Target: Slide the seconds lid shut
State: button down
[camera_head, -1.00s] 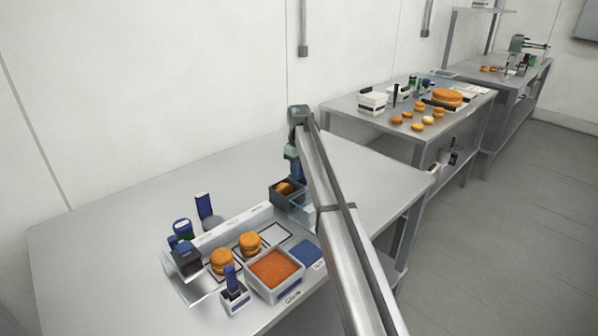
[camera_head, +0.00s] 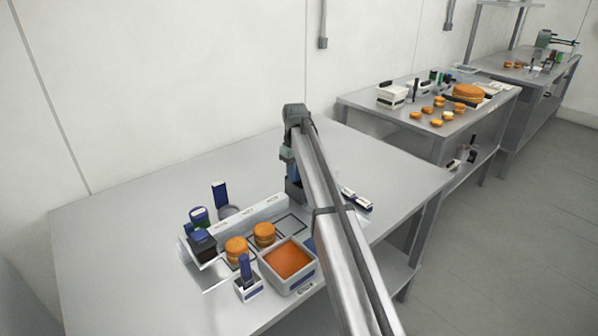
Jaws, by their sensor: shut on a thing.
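My gripper (camera_head: 293,186) is low over the table behind the tray, below the green wrist part. My own arm hides most of it and its fingertips. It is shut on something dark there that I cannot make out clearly. The seconds box and its lid cannot be picked out with certainty, as the arm covers that spot. A white box filled with orange-brown material (camera_head: 288,258) stands at the tray's front right. Two orange filled rounds, one at the left (camera_head: 237,249) and one at the right (camera_head: 264,234), lie on the tray (camera_head: 250,216).
A small white holder with a blue-handled tool (camera_head: 246,278) stands at the front. Dark blue-topped items (camera_head: 201,238) stand at the tray's left. White and dark pieces (camera_head: 354,198) lie right of the arm. The table's back left (camera_head: 130,215) is clear.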

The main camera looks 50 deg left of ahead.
jog(key=c, duration=1)
grip_release()
jog(key=shift+s, duration=0.3)
jog(key=shift+o, duration=0.2)
notch_tip(320, 180, up, 14)
jog(key=shift+f, duration=0.1)
